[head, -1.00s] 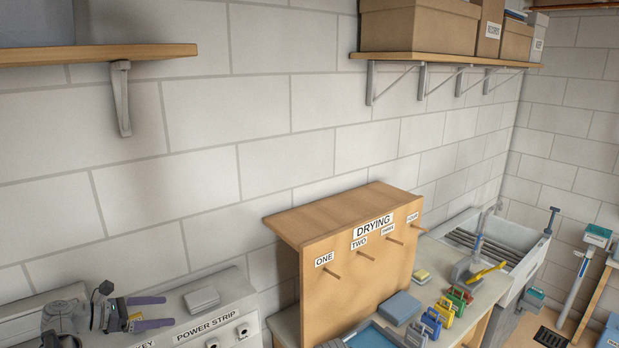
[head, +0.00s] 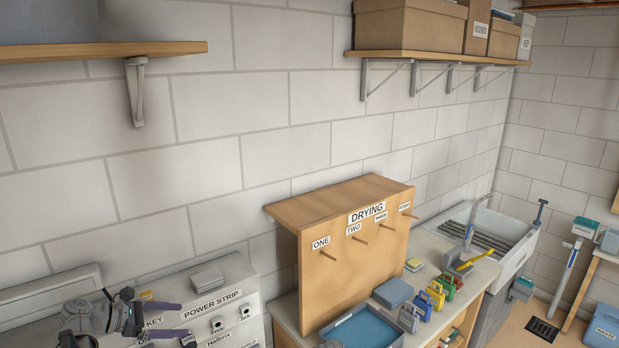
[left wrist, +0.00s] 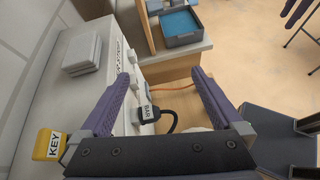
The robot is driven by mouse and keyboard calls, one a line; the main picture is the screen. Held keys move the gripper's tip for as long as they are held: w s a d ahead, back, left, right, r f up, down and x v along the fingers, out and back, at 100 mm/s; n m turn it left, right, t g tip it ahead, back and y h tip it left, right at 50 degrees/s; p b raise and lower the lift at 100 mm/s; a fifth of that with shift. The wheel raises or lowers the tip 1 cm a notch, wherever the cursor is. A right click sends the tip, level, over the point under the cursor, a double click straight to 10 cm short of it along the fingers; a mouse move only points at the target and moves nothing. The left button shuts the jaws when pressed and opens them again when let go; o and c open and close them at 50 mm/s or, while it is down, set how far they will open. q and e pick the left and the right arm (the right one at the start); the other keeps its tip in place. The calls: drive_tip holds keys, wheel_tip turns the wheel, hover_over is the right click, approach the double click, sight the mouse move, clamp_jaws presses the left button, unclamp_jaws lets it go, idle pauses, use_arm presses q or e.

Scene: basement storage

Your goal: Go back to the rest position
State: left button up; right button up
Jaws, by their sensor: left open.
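My left gripper (head: 182,320) is at the lower left in the head view, in front of the white power strip unit (head: 238,284). Its two purple fingers are apart with nothing held between them. In the left wrist view the open fingers (left wrist: 160,78) frame a black plug with a white label (left wrist: 145,112) on the unit's side; the plug looks apart from both fingers. A yellow block labelled KEY (left wrist: 49,144) is beside the left finger.
A wooden DRYING board (head: 345,270) with pegs stands right of the unit. By it are a blue tray (head: 365,330), several coloured padlock-like items (head: 436,294) and a sink (head: 510,240). Wall shelves (head: 100,52) hang above. Floor (left wrist: 235,50) shows right in the wrist view.

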use_arm(q)
drive_tip(key=s+d+f+m+g+y+b, duration=0.25)
drive_tip(key=d+f+m, duration=0.35)
drive_tip(key=d, duration=0.3)
drive_tip(key=s+d+f+m+g+y+b, duration=0.15)
drive_tip(key=s+d+f+m+g, duration=0.3)
drive_tip(key=d, duration=0.55)
drive_tip(key=s+d+f+m+y+b, duration=0.6)
drive_tip(key=s+d+f+m, duration=0.3)
drive_tip(key=m, duration=0.7)
drive_tip(key=s+f+y, duration=0.1)
drive_tip(key=s+f, duration=0.1)
drive_tip(key=s, duration=0.1)
drive_tip(key=shift+s+d+m+y, duration=0.3)
drive_tip(key=shift+d+m+y, duration=0.05)
drive_tip(key=shift+d+y, duration=0.05)
drive_tip(key=shift+f, duration=0.1)
